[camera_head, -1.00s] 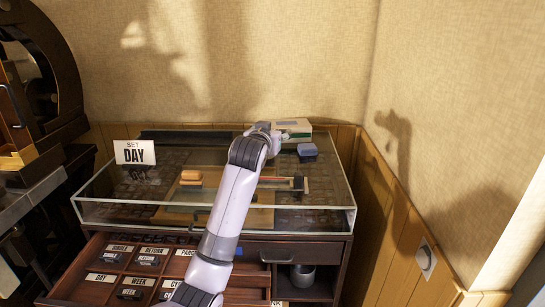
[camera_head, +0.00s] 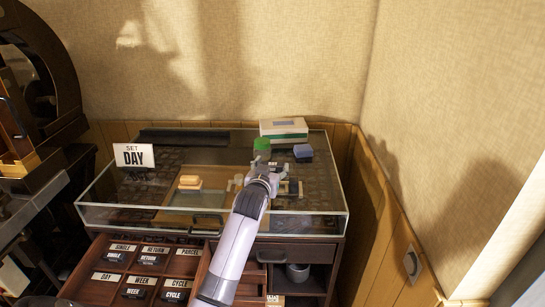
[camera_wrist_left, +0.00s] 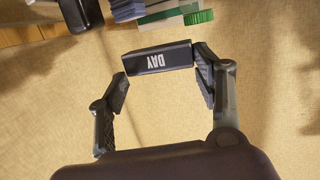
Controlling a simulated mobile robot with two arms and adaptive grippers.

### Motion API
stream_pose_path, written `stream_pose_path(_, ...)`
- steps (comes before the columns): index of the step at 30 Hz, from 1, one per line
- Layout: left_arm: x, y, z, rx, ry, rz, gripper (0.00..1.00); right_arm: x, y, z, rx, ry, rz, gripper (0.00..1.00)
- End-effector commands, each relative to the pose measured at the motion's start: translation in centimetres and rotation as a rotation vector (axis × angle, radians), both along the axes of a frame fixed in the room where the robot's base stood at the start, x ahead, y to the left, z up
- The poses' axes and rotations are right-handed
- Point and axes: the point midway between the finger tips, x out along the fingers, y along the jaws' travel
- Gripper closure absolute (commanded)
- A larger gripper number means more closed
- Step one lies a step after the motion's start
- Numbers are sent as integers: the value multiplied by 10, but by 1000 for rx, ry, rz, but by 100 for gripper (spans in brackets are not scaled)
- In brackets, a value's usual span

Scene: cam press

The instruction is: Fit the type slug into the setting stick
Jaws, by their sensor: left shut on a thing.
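My left gripper (camera_head: 262,168) is above the right half of the glass-topped case. The slug lies crosswise between the fingertips, clear of other things in that view. In the head view I cannot make out the slug at the gripper. My right gripper is not in view.
A white-and-green box (camera_head: 284,129), a green item (camera_head: 262,146) and a blue block (camera_head: 303,152) stand behind the gripper. An orange block (camera_head: 190,182) lies to the left, near the SET DAY card (camera_head: 134,155). An open drawer of labelled slugs (camera_head: 140,275) juts out in front.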

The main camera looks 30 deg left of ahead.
Motion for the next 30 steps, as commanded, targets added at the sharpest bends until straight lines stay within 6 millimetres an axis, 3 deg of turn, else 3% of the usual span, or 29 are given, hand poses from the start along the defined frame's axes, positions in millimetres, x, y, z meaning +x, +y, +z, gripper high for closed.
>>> stream_pose_path(11, 0, 0, 4, 0, -3, 0, 89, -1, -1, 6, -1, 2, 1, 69)
stream_pose_path(30, 0, 0, -52, 0, -3, 1, 89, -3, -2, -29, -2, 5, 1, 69)
